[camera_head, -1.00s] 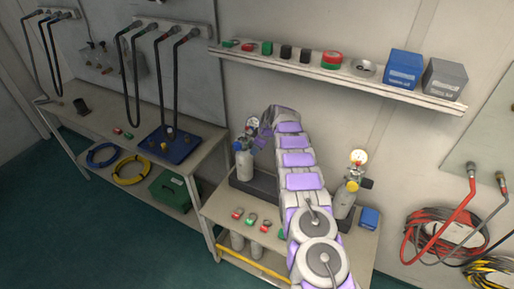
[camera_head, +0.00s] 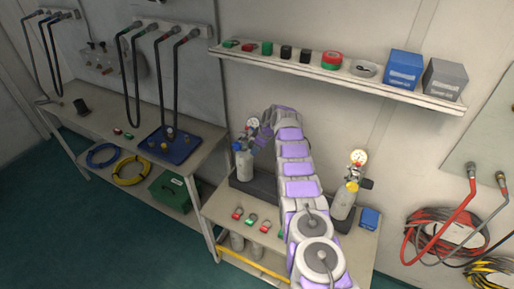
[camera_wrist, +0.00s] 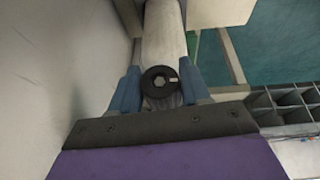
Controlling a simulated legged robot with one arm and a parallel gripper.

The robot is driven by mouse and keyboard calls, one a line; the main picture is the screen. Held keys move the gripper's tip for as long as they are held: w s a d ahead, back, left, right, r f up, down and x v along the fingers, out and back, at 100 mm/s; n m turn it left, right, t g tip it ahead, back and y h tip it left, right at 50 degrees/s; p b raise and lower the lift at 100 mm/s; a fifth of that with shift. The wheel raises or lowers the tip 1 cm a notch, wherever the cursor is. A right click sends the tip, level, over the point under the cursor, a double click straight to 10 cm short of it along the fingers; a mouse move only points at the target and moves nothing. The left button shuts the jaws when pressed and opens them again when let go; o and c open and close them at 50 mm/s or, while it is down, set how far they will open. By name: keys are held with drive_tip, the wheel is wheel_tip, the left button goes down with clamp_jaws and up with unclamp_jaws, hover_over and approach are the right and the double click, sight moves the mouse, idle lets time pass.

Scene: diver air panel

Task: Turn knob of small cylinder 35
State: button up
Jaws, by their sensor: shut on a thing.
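Two small cylinders with gauges stand on the workbench in the head view, a left one (camera_head: 244,164) and a right one (camera_head: 343,202). I cannot read which is 35. My arm reaches to the left cylinder, and my gripper is near its valve, mostly hidden by the arm. In the wrist view, the blue fingers of my gripper (camera_wrist: 159,90) are shut on a round black knob (camera_wrist: 160,82) with a hex centre and a small light mark. The pale cylinder body (camera_wrist: 163,30) extends beyond the knob. The contact faces are partly hidden.
A wall shelf (camera_head: 335,78) with tapes and boxes is above and behind my arm. The bench (camera_head: 219,208) holds several small red and green items. A grey wall (camera_wrist: 40,80) is close on the left in the wrist view. Red hoses (camera_head: 440,228) hang at right.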

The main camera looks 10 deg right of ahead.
drive_tip(key=o, duration=1)
drive_tip(key=shift+f, duration=0.1)
drive_tip(key=shift+r, duration=0.2)
drive_tip(key=shift+p+v, duration=0.5)
drive_tip(key=shift+v, duration=5.3)
